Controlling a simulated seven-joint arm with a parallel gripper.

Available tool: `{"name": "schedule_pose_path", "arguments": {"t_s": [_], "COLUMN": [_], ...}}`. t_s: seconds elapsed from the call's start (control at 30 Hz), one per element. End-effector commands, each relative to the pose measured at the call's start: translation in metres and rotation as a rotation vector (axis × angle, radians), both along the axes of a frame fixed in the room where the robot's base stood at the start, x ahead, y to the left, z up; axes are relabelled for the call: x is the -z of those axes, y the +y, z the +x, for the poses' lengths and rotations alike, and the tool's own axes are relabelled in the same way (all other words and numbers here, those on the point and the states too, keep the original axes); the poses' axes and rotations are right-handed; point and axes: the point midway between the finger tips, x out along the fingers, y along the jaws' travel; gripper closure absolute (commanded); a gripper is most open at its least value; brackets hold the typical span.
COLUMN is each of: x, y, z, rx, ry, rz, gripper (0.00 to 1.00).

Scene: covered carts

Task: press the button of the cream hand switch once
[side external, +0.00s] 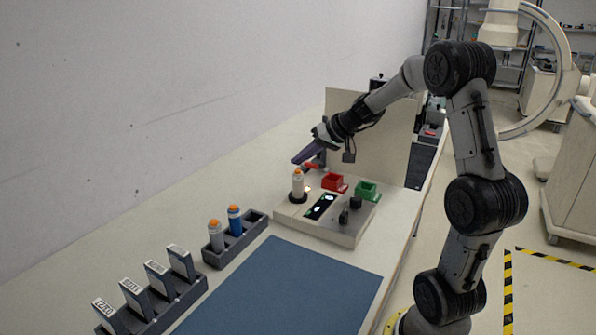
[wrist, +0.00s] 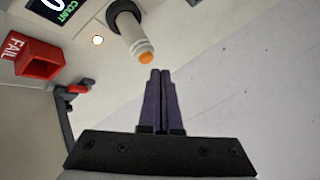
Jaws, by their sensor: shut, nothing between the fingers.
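The cream hand switch (side external: 298,184) stands upright in a dark round holder at the left of the console, its orange button (side external: 298,171) on top. In the wrist view the cream hand switch (wrist: 132,28) points its orange button (wrist: 146,57) toward my fingers. My gripper (side external: 296,161) is shut and empty, just above the button in the side view. In the wrist view my gripper's fingertips (wrist: 160,72) lie just beside the orange button; I cannot tell whether they touch it.
The console (side external: 345,231) carries a red bin (side external: 334,182), a green bin (side external: 367,190) and a display (side external: 321,206). A red clip (wrist: 78,88) on a dark post stands near. A rack (side external: 212,259) holds a grey switch (side external: 215,235) and a blue switch (side external: 235,221). The blue mat (side external: 285,290) is clear.

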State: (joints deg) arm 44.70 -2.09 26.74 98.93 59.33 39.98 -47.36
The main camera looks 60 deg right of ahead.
Motion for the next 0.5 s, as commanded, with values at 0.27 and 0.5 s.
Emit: {"name": "schedule_pose_path", "arguments": {"t_s": [0.27,0.5], "x": [0.0075,0.0082], "y": [-0.0001,-0.0001], "z": [0.0000,0.0000], "rx": [0.001,0.001], "ry": [-0.001,-0.001], "rz": [0.000,0.000], "gripper": [1.00,1.00]}}
